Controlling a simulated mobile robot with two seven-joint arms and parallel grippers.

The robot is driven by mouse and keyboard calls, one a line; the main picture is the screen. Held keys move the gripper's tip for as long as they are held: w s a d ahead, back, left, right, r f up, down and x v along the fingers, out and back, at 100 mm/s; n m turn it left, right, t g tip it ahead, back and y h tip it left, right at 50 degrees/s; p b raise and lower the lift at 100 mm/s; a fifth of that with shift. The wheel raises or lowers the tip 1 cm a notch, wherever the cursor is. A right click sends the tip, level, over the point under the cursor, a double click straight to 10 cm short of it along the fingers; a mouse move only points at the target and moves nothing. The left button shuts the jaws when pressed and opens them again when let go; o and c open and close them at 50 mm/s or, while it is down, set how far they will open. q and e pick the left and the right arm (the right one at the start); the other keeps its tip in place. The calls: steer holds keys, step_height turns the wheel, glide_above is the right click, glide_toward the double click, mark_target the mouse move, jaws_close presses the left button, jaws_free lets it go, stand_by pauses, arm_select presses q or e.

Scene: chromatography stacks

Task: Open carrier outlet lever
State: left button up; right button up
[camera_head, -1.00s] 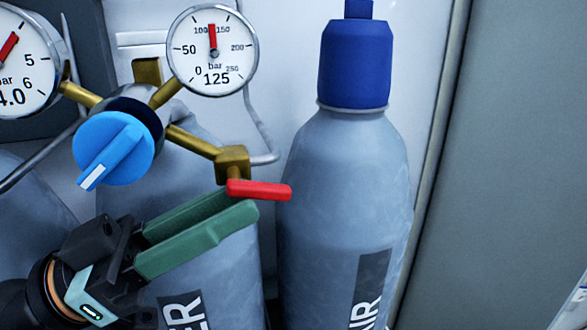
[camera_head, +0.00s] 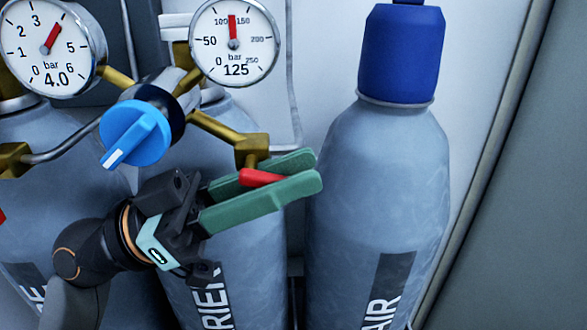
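The red outlet lever (camera_head: 259,177) sticks out to the right from a brass valve block (camera_head: 251,150) on the regulator of the cylinder lettered "RRIER" (camera_head: 262,250). My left gripper (camera_head: 317,170) comes from the lower left, its two green fingers pointing right. The fingers are apart, one behind and one in front of the lever, with the lever in the gap. The near finger hides the lever's right end. I see no clear grip on it. My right gripper is not in view.
A blue knob (camera_head: 135,132) sits left of the lever, below two gauges reading 4.0 bar (camera_head: 47,45) and 125 bar (camera_head: 233,42). A blue-capped AIR cylinder (camera_head: 375,190) stands close to the right of the fingertips. Another cylinder (camera_head: 60,190) is at left.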

arm_select(q)
steer(key=shift+c, duration=0.2)
jaws_close()
stand_by(0.3)
